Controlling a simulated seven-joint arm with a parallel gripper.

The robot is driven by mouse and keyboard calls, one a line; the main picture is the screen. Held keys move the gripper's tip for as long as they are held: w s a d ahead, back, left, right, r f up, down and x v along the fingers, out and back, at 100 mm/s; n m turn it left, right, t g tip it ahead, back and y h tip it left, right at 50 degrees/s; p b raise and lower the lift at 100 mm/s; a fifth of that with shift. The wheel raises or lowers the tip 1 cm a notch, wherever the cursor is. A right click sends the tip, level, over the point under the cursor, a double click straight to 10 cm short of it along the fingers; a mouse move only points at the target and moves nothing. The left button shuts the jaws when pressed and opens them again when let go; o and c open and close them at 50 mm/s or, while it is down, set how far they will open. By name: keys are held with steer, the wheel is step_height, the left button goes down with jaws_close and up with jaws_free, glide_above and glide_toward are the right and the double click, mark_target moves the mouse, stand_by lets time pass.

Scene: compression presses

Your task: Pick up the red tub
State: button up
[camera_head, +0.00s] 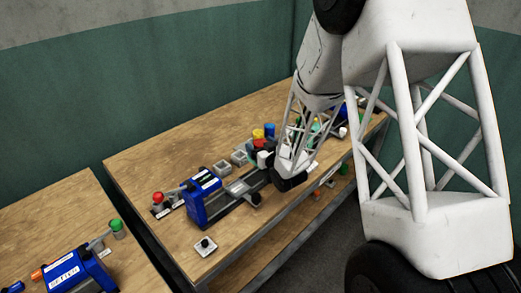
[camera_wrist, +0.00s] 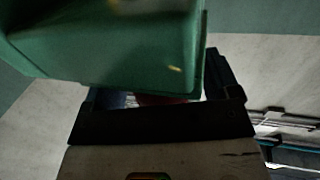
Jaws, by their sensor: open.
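A small red tub-like thing (camera_head: 259,143) stands among coloured items in the middle of the large table, just left of my arm's end in the head view. My gripper (camera_head: 284,181) is low over the table, beside this cluster; its fingers are mostly hidden by the arm. In the wrist view the jaws are apart, and a dim reddish surface (camera_wrist: 160,100) shows between them, mostly hidden behind a large green object (camera_wrist: 120,45) close to the camera. I cannot tell whether a finger touches the reddish surface.
A blue press (camera_head: 203,198) with a rail stands left of my gripper. Yellow (camera_head: 258,133) and blue (camera_head: 269,130) pieces stand behind the red one. Grey blocks (camera_head: 239,157) lie to its left. A second table (camera_head: 50,225) is at the lower left. The big table's back left is clear.

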mark_target(261, 143)
steer(key=shift+c, duration=0.4)
steer(key=c, duration=1)
steer(key=shift+o, duration=0.2)
steer(key=shift+r, duration=0.15)
steer(key=shift+r, duration=1.05)
steer(key=shift+s+d+r, duration=0.1)
steer(key=shift+s+r, duration=0.25)
steer(key=shift+r, duration=0.25)
steer(key=s+d+r, duration=0.1)
steer(key=s+d, duration=0.2)
steer(key=s, duration=1.2)
steer(key=shift+d+r, duration=0.2)
steer(key=shift+w+d, duration=0.1)
